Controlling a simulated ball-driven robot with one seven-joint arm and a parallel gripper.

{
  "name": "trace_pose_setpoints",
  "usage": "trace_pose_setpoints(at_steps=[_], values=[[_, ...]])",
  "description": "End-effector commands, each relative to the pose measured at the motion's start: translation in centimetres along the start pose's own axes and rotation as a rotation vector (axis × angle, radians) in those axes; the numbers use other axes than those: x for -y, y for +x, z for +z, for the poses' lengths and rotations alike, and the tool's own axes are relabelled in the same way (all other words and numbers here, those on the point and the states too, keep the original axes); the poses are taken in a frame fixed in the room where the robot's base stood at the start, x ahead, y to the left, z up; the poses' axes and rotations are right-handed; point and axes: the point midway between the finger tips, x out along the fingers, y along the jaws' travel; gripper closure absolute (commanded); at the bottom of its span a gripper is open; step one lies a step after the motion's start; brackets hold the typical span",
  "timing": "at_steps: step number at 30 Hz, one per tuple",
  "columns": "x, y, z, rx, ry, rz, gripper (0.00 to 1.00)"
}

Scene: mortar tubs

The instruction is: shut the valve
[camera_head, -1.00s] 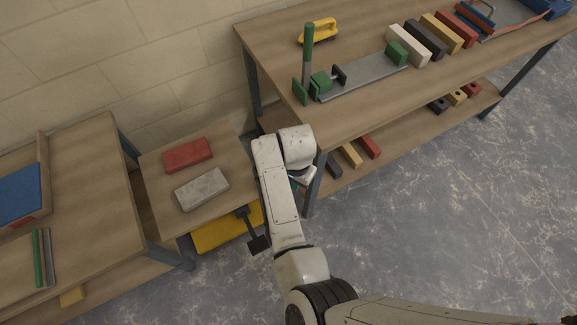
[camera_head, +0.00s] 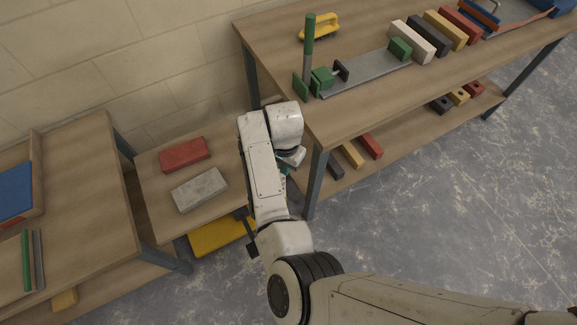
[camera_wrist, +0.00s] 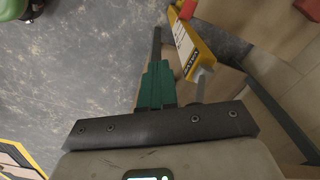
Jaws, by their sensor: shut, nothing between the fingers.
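My gripper (camera_wrist: 157,36) shows in the wrist view as teal fingers with a slim dark tip. It is shut and empty, above the grey floor. In the head view my arm hides most of the gripper, left of the right bench's near leg.
A low table (camera_head: 160,210) holds a red brick (camera_head: 184,154) and a grey brick (camera_head: 200,190). A yellow object (camera_head: 222,235) lies beneath. The floor (camera_head: 430,210) at right is clear.

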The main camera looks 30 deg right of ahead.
Motion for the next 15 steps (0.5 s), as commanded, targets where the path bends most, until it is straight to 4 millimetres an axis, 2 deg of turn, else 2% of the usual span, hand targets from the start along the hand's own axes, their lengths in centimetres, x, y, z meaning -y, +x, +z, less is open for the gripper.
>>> trace_pose_setpoints(at_steps=[15], values=[[2.2,0.2,-1.6,-0.002,0.005,0.002,1.00]])
